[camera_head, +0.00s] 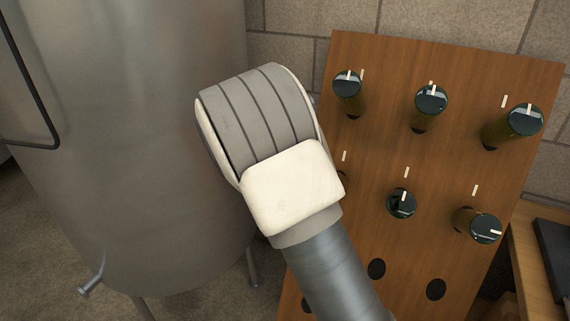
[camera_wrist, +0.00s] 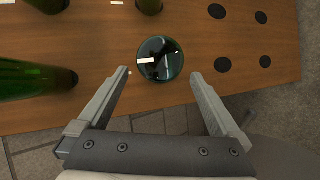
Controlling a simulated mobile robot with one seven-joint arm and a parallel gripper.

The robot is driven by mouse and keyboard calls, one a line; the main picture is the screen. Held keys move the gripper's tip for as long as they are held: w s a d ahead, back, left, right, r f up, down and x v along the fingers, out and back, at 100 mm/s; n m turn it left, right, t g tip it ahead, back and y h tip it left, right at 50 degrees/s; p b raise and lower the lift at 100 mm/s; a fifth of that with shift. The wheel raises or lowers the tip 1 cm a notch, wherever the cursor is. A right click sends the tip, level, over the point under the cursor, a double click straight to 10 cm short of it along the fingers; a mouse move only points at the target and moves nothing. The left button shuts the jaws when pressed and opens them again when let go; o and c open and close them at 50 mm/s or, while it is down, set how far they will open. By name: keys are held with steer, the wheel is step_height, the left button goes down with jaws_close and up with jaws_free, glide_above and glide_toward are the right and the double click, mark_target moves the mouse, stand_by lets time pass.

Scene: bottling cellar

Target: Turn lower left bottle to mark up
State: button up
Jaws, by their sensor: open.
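The lower left bottle (camera_wrist: 168,50) shows in the wrist view as a round, dark green glass base end-on. Its white mark (camera_wrist: 147,60) runs from near the middle to the left rim, toward the side of the board away from the empty holes, which is the board's top. My gripper (camera_wrist: 160,75) is open, with a fingertip on either side of the base and a visible gap at each. In the head view my wrist hides the gripper and nearly all of this bottle; a thin edge (camera_head: 344,180) shows below its white board tick (camera_head: 344,156).
The wooden board (camera_head: 385,120) holds other bottles: upper left (camera_head: 347,88), upper middle (camera_head: 430,103), upper right (camera_head: 520,122), lower middle (camera_head: 402,206) and lower right (camera_head: 480,228), whose mark points right. Empty holes (camera_head: 436,289) lie below. A steel tank (camera_head: 130,130) stands left.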

steer(key=v, duration=1)
steer(key=shift+a+p, duration=0.2)
steer(key=shift+p, duration=0.2)
steer(key=shift+s+r, duration=0.1)
